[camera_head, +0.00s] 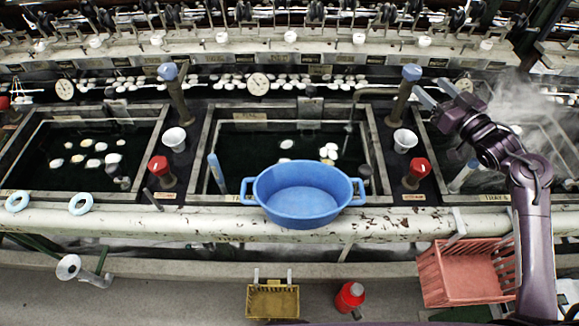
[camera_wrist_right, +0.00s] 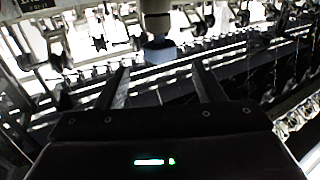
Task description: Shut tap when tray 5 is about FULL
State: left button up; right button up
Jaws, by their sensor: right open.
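The middle basin (camera_head: 205,150) holds dark water with several white cocoons afloat; its tray label is too small to read surely, and how full it is I cannot tell. A thin pipe (camera_head: 350,112) reaches over its right part. A blue-capped post (camera_head: 411,72) stands between the middle and right basins, with a red-knobbed tap (camera_head: 419,166) in front. My right gripper (camera_head: 433,92) is open and empty, just right of the blue cap. In the right wrist view the blue cap (camera_wrist_right: 160,52) shows beyond the open fingers (camera_wrist_right: 163,82). My left gripper is not in view.
A blue tub (camera_head: 305,205) sits on the front rail of the middle basin. Another red tap (camera_head: 158,165) and blue-capped post (camera_head: 168,72) stand left. A pink crate (camera_head: 440,275), yellow basket (camera_head: 272,300) and red bottle (camera_head: 350,297) are below. Steam rises at right.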

aim_at(408, 69)
dwell(0.7)
jog(key=shift+w+a+r+p, duration=0.2)
jog(key=shift+w+p, duration=0.1)
jog(key=shift+w, duration=0.05)
jog(key=shift+w+a+r+p, duration=0.15)
jog(key=shift+w+r+p, duration=0.05)
jog(key=shift+w+p, duration=0.15)
jog(key=shift+w+a+f, duration=0.1)
jog(key=shift+w+f, duration=0.05)
jog(key=shift+w, duration=0.1)
jog(key=shift+f+p, duration=0.45)
jog(key=shift+p, duration=0.1)
jog(key=p+x, duration=0.1)
jog(key=x, duration=0.4)
jog(key=shift+w, duration=0.45)
jog(key=shift+x, duration=0.9)
jog(key=shift+s, duration=0.1)
